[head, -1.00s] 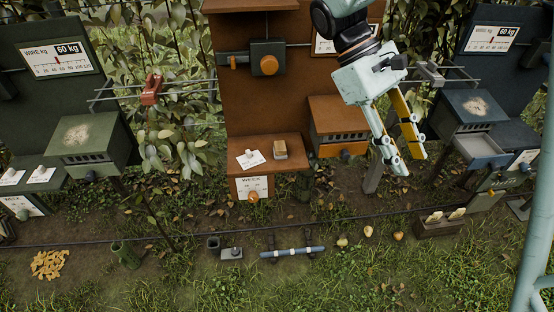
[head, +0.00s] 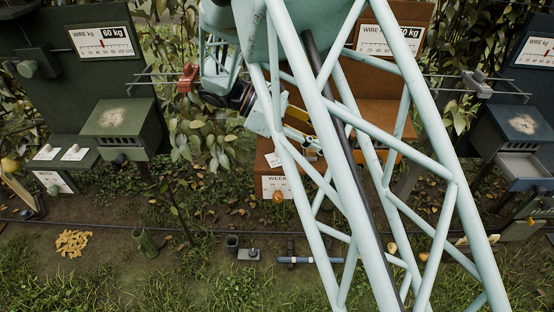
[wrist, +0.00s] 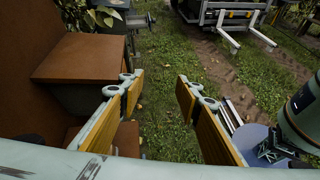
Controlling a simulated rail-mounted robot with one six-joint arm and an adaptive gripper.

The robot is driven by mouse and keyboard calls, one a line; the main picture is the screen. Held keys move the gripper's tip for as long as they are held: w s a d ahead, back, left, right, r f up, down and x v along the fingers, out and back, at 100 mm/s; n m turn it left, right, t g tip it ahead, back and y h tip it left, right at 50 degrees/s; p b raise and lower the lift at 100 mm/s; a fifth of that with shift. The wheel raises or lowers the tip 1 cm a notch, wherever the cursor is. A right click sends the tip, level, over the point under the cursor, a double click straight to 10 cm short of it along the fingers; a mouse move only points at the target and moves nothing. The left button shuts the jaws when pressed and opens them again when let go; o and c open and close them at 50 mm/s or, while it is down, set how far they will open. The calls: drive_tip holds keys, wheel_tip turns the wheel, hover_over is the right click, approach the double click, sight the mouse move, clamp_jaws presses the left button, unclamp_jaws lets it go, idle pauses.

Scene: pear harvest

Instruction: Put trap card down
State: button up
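A small white card (head: 273,159) lies on the low brown shelf in the head view, close to the lattice boom that hides part of that shelf. Two more white cards, the left one (head: 46,152) and the right one (head: 75,152), lie on the green shelf at the left, each with a pale knob on it. My gripper (head: 305,128) is partly hidden behind my lattice boom, above and right of the brown-shelf card. In the wrist view my gripper (wrist: 159,78) is open, its yellow-padded fingers wide apart with no card between them.
A brown box (wrist: 82,58) stands left of the fingers in the wrist view. A green box (head: 118,117) and a rail with a red slider (head: 188,78) stand left of my gripper. Grass and soil lie below. A blue-grey bar (head: 300,260) lies on the ground.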

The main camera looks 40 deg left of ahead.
drive_tip(key=s+a+f+n+t+b, duration=0.1)
drive_tip(key=s+a+f+n+t, duration=0.1)
drive_tip(key=a, duration=0.3)
drive_tip(key=s+a+f+n+t, duration=0.1)
drive_tip(key=a+f, duration=0.2)
drive_tip(key=a, duration=0.3)
drive_tip(key=n+t+y+b, duration=0.2)
drive_tip(key=n+t, duration=0.1)
hover_over(265, 160)
drive_tip(key=s, duration=0.6)
wheel_tip(265, 160, down, 4)
drive_tip(key=shift+s+d+f, duration=0.1)
drive_tip(key=shift+d, duration=0.05)
drive_tip(key=s+a+f+n+t+y, duration=0.1)
drive_tip(key=a+f, duration=0.3)
drive_tip(key=f, duration=0.1)
drive_tip(key=shift+a+n, duration=0.3)
drive_tip(key=shift+a, duration=0.1)
drive_tip(key=shift+d+f, duration=0.1)
drive_tip(key=shift+b+x, duration=0.8)
drive_tip(key=shift+x, duration=3.4)
drive_tip(key=shift+w, duration=0.1)
drive_tip(key=shift+w, duration=0.1)
